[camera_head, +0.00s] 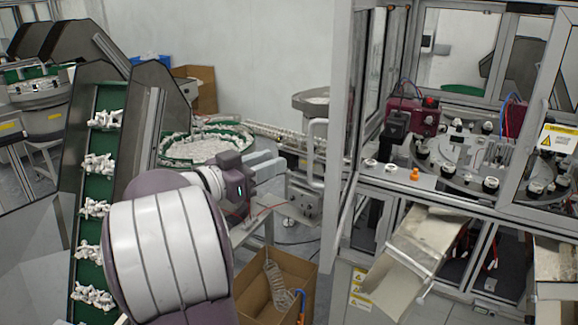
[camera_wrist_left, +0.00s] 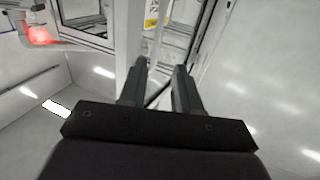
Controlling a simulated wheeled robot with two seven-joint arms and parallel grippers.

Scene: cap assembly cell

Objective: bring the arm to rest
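My left arm (camera_head: 165,250) comes in from the lower left of the head view. It ends in a purple and white wrist with my left gripper (camera_head: 266,164) pointing right, in front of the green-rimmed feeder bowl and short of the machine. In the left wrist view my left gripper (camera_wrist_left: 162,85) shows two dark fingers with a gap between them and nothing held. The gripper is open and appears clear of the surroundings. My right gripper is in neither view.
A green conveyor (camera_head: 92,210) carrying white parts rises at the left. The round feeder bowl (camera_head: 205,148) stands behind my wrist. A cardboard box (camera_head: 245,295) is on the floor below the gripper. The glazed assembly machine (camera_head: 345,120), with a metal chute (camera_head: 415,255), fills the right.

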